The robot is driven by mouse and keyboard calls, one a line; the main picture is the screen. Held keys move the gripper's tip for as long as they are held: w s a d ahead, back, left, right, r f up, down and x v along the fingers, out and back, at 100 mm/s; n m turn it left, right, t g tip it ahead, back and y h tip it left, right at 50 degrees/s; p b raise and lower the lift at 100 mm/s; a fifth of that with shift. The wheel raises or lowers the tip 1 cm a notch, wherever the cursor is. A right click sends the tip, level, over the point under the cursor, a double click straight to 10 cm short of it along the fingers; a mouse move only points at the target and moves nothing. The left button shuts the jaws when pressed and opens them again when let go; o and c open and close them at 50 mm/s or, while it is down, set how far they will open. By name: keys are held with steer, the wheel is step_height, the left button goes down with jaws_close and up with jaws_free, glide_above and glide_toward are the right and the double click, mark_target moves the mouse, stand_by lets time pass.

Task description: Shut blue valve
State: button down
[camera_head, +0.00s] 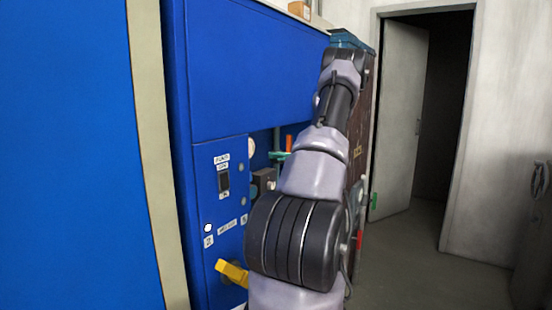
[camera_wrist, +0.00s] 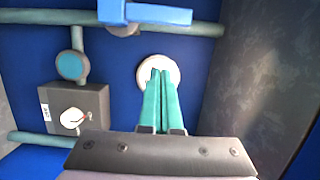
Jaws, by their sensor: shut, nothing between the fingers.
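The blue valve handle (camera_wrist: 145,14) shows at the top edge of the wrist view as a light blue bar across a grey-green pipe (camera_wrist: 205,29). Part of it is cut off by the frame. My gripper (camera_wrist: 160,74) has teal fingers pressed together, with nothing between them. In the picture its tips lie below the handle, apart from it, in front of a white round disc (camera_wrist: 172,67). I cannot tell whether the tips touch the disc. In the head view my arm hides the gripper, and I cannot make out the blue handle.
A dark wall (camera_wrist: 262,75) bounds the right. The head view shows a blue cabinet (camera_head: 255,60), a yellow handle (camera_head: 232,273) and an open door (camera_head: 401,120).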

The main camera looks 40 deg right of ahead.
steer(key=w+a, duration=0.4)
steer(key=a, duration=0.3)
steer(key=shift+a, duration=0.15)
stand_by(0.3)
steer(key=shift+a+r+n, duration=0.1)
steer(key=shift+a+n, duration=0.15)
steer(key=shift+n, duration=0.55)
